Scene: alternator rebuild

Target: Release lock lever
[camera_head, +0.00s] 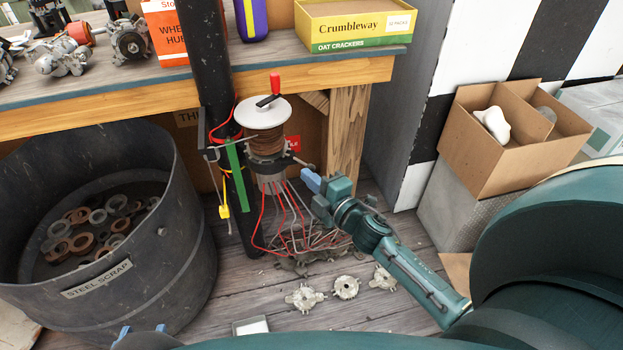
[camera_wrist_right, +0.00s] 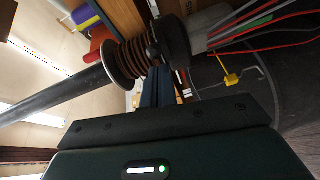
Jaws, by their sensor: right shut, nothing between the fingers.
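A winding stand on a black post (camera_head: 207,70) carries a white disc (camera_head: 262,113) with a red-knobbed crank (camera_head: 274,84) above a copper coil (camera_head: 264,143). A short dark lever (camera_head: 300,162) sticks out to the right below the coil; I take it for the lock lever. My right gripper (camera_head: 311,181), with blue fingers, is shut and empty just below the lever's tip. I cannot tell whether they touch. The right wrist view shows the coil (camera_wrist_right: 128,60) and a dark round collar (camera_wrist_right: 172,40) beyond the gripper (camera_wrist_right: 155,88).
Red and grey wires (camera_head: 290,215) hang below the coil. A steel scrap bin (camera_head: 185,235) stands left, with rings inside. A workbench (camera_head: 120,107) runs behind. Several metal parts (camera_head: 346,287) lie on the floor. A cardboard box (camera_head: 510,165) stands right.

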